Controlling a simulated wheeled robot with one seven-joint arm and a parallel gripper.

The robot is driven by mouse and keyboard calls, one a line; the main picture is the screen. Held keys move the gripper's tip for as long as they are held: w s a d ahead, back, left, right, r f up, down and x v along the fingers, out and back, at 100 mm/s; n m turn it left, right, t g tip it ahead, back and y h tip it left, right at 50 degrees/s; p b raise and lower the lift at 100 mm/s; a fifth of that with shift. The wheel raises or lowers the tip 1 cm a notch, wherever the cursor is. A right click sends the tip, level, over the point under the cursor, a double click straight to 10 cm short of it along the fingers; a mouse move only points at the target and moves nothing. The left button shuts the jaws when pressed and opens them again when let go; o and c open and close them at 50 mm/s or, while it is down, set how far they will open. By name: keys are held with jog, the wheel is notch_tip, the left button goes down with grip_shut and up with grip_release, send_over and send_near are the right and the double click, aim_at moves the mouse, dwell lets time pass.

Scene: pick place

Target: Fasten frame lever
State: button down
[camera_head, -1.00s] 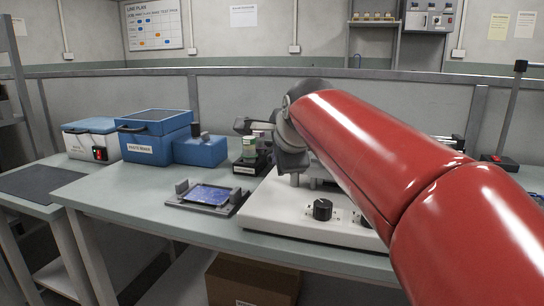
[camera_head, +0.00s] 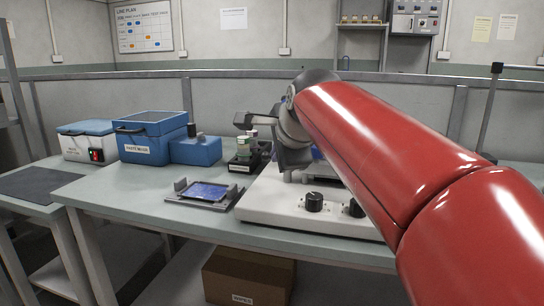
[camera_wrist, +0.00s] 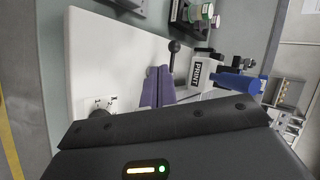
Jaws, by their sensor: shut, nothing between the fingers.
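The white machine (camera_head: 285,207) stands on the bench in the head view, with dark knobs on its front. It fills the left of the wrist view (camera_wrist: 100,58). A dark lever with a round black knob (camera_wrist: 174,46) shows in the wrist view, beside a block labelled PRINT (camera_wrist: 201,72); I take it for the frame lever. My gripper (camera_wrist: 159,72) has purple fingers, shut and empty, just below the lever's knob in the picture. I cannot tell whether they touch the lever. My red arm hides much of the machine in the head view.
A blue cylindrical part (camera_wrist: 237,82) lies right of the fingers. A dark fixture with a blue board (camera_head: 205,191) is left of the machine. Small jars (camera_head: 244,147) stand in a dark holder behind. Blue boxes (camera_head: 150,135) stand further left. Bare bench (camera_head: 120,195) lies at front left.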

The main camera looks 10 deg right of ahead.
jog(key=a+v, duration=0.1)
jog(key=v, duration=0.7)
jog(key=shift+d, duration=0.1)
